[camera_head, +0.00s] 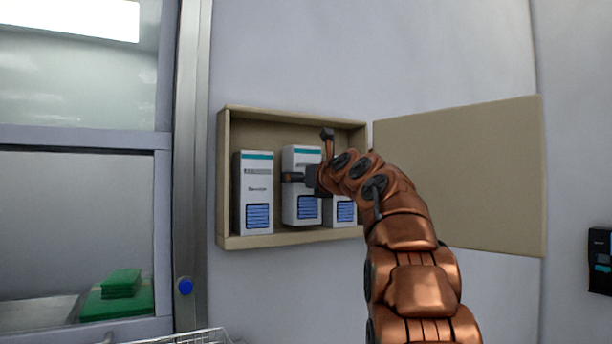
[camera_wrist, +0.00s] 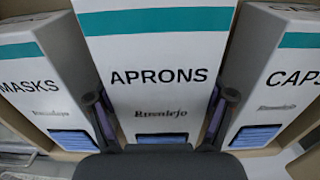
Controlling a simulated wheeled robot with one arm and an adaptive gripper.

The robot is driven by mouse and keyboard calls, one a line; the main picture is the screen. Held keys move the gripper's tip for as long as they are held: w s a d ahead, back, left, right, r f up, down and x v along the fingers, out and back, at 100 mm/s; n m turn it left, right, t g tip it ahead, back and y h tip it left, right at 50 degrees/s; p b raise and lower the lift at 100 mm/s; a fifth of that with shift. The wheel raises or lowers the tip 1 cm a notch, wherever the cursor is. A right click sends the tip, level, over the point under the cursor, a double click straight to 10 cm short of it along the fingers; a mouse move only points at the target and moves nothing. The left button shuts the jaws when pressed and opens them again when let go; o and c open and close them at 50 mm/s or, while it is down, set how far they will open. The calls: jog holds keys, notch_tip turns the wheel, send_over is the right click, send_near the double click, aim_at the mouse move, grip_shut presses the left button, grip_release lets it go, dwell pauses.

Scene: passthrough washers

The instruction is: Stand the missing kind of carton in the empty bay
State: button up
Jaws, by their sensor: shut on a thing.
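My gripper (camera_head: 308,178) is shut on the aprons carton (camera_head: 300,205), a white box with a teal band and a blue panel. In the wrist view its front reads APRONS (camera_wrist: 160,75), with a finger along each side. It is upright in the open wall cabinet (camera_head: 224,190), between the masks carton (camera_head: 254,195) and a third carton (camera_head: 345,212). In the wrist view the neighbours read MASKS (camera_wrist: 30,85) at left and CAPS (camera_wrist: 275,85) at right. I cannot tell if the aprons carton touches the cabinet floor. My arm hides part of the right carton.
The cabinet door (camera_head: 465,180) stands open to the right. A window with a metal frame (camera_head: 190,150) is to the left, with green folded items (camera_head: 120,290) behind it. A wire basket (camera_head: 190,338) is at the bottom. A dark device (camera_head: 602,260) hangs at the far right.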

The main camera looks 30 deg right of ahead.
jog(key=shift+w+d+f, duration=0.1)
jog(key=shift+w+f, duration=0.2)
jog(key=shift+w, duration=0.2)
jog(key=shift+w+d+f, duration=0.1)
jog(key=shift+w+f, duration=0.2)
jog(key=shift+w, duration=0.2)
jog(key=o, duration=1.3)
jog(key=shift+c, duration=0.2)
jog(key=s+a, duration=0.1)
jog(key=s, duration=1.1)
jog(key=shift+a, duration=0.1)
